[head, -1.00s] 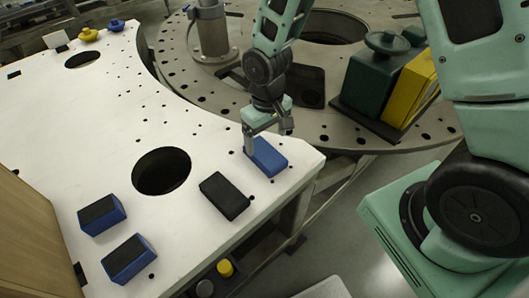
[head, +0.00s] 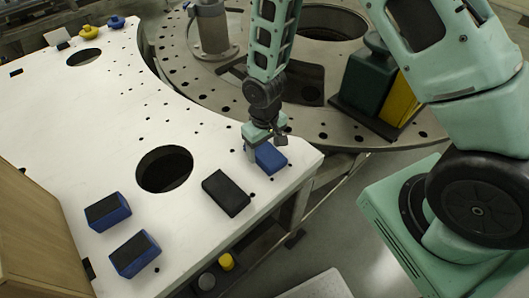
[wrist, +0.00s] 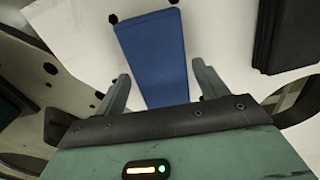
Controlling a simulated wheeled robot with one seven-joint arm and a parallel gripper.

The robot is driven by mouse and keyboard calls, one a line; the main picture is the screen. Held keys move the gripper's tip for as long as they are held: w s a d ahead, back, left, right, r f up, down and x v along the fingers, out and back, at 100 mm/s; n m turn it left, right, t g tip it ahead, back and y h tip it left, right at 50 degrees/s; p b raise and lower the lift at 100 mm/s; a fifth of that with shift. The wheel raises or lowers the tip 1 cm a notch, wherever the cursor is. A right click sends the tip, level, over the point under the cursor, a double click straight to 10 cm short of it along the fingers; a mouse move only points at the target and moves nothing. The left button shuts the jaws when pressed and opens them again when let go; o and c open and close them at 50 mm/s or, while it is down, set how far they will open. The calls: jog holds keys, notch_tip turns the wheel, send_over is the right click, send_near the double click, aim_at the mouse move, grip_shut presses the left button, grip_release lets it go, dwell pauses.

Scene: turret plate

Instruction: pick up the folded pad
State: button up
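A flat blue pad (head: 271,159) lies near the right corner of the white plate, and I take it for the folded pad. It also shows in the wrist view (wrist: 155,58), running from the top edge down between my fingers. My gripper (head: 261,148) is low over the pad and hides part of it in the head view. In the wrist view my gripper (wrist: 163,85) is open, one finger on each side of the pad's near end, with visible gaps. I cannot tell how far the fingertips are above the plate.
A black block (head: 226,193) lies left of the blue pad. Two blue blocks with dark tops (head: 108,211) (head: 135,254) lie further left. A large round hole (head: 165,168) opens in the white plate (head: 75,130). Green and yellow boxes (head: 369,80) stand on the turntable behind.

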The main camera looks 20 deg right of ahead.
aim_at(265, 150)
jog(key=c, duration=0.7)
jog(key=shift+o, duration=0.2)
jog(key=shift+r, duration=0.15)
notch_tip(265, 150, up, 10)
jog(key=b, duration=0.3)
